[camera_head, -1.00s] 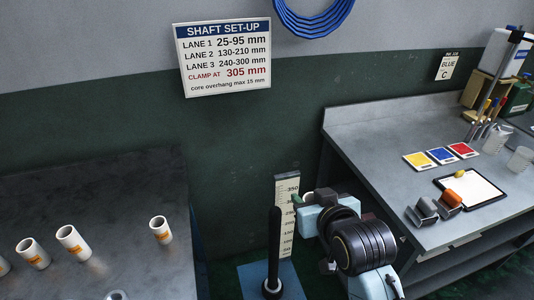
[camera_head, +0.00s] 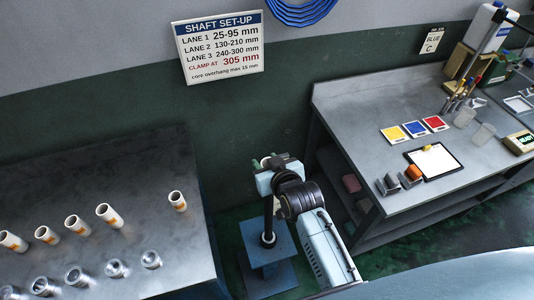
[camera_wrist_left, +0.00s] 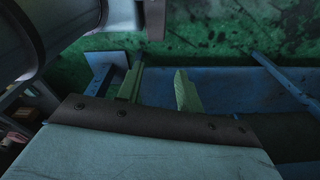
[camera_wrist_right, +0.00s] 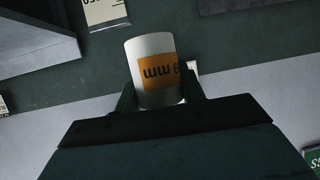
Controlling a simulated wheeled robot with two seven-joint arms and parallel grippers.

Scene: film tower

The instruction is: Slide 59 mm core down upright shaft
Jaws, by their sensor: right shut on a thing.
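The black upright shaft (camera_head: 268,222) rises from a collar on a blue stand (camera_head: 285,275) in the head view. My right gripper (camera_head: 267,162) is at the shaft's top and hides its upper end.
Several white labelled cores (camera_head: 108,215) and metal rings (camera_head: 116,268) stand on the dark left table (camera_head: 150,170). A grey bench (camera_head: 350,105) at right holds colour cards, a clipboard and tools. A set-up sign (camera_head: 221,47) hangs on the wall.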

